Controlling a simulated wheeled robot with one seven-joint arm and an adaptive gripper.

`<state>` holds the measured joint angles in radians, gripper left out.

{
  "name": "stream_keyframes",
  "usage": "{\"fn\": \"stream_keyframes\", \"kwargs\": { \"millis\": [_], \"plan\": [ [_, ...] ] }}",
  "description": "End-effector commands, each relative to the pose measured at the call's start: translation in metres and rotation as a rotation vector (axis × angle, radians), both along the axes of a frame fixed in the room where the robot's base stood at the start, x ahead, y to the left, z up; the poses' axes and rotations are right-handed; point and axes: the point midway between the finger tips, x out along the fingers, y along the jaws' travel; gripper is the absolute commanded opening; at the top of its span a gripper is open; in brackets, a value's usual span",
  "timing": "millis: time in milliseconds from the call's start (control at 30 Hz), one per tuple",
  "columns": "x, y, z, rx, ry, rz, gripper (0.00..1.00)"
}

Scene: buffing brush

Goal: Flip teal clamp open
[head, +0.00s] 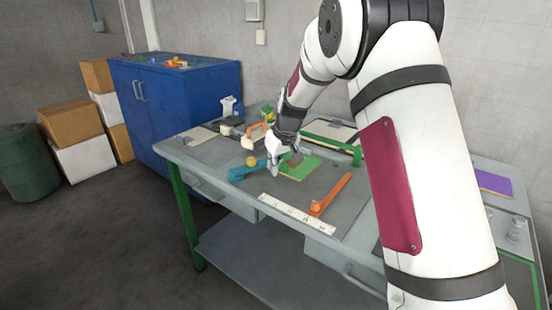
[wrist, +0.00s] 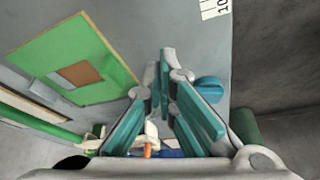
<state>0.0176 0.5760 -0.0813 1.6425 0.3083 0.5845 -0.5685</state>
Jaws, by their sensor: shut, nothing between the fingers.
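The teal clamp (head: 246,172) lies on the grey workbench at the left of the green board, with a rounded end and a long body. In the wrist view a rounded part of the clamp (wrist: 210,86) shows just right of my fingers, and the rest is hidden behind them. My gripper (head: 273,168) is shut and empty, pointing down beside the clamp's right end. In the wrist view my gripper (wrist: 167,58) has its fingertips together. I cannot tell whether a finger touches the clamp.
The green board (head: 305,165) with a brown block (wrist: 80,73) lies right of my gripper. An orange clamp (head: 331,194) and a white ruler (head: 296,214) lie nearer the front edge. A yellow knob (head: 252,161) and an orange-handled tool (head: 256,132) stand behind the teal clamp.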

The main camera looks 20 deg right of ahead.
Motion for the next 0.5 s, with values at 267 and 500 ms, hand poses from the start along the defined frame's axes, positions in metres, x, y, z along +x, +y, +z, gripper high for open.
{"fn": "stream_keyframes", "kwargs": {
  "millis": [267, 500],
  "plan": [
    [0.026, 0.007, -0.039, -0.001, -0.002, 0.001, 0.0],
    [0.049, 0.013, -0.038, 0.0, 0.0, 0.0, 0.0]
  ]
}}
